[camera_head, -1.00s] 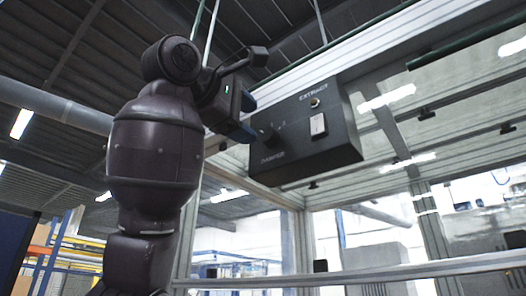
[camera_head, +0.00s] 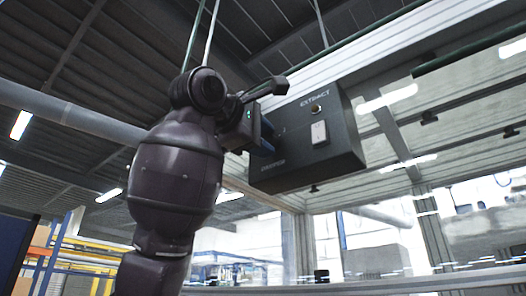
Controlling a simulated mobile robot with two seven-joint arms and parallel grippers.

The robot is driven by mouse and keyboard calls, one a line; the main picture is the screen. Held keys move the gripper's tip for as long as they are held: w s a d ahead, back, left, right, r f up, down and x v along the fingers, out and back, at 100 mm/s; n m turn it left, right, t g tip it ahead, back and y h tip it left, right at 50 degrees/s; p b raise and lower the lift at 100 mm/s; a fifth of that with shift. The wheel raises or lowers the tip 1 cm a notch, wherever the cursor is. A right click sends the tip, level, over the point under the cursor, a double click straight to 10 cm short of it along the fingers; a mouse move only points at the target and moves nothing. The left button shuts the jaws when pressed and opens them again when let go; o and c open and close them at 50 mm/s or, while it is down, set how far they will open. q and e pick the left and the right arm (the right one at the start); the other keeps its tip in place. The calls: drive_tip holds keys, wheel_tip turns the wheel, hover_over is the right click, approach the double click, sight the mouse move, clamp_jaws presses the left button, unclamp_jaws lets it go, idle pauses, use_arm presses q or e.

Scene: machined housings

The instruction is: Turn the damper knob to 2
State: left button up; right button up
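A dark control box (camera_head: 345,140) hangs in the upper middle of the head view. Its face carries the word EXTRACT, a small round indicator and a white rocker switch (camera_head: 319,133). The damper label (camera_head: 273,164) is at the lower left of the face. The damper knob above that label is hidden behind my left gripper (camera_head: 264,137), so its pointer cannot be read. The gripper's blue fingers reach the face at the knob's place. I cannot tell whether they are closed on it. My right gripper is not in view.
A pale metal frame rail (camera_head: 400,45) runs behind and above the box. Glazed panels and posts stand to the right and below. A horizontal rail (camera_head: 400,284) crosses the bottom. There is open air below the box.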

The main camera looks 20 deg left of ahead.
use_arm(q)
drive_tip(key=shift+c, duration=1.1)
drive_tip(key=shift+m, duration=0.3)
drive_tip(key=m+b, duration=0.1)
drive_tip(key=m, duration=1.6)
drive_tip(key=shift+f, duration=0.1)
drive_tip(key=shift+m, duration=0.3)
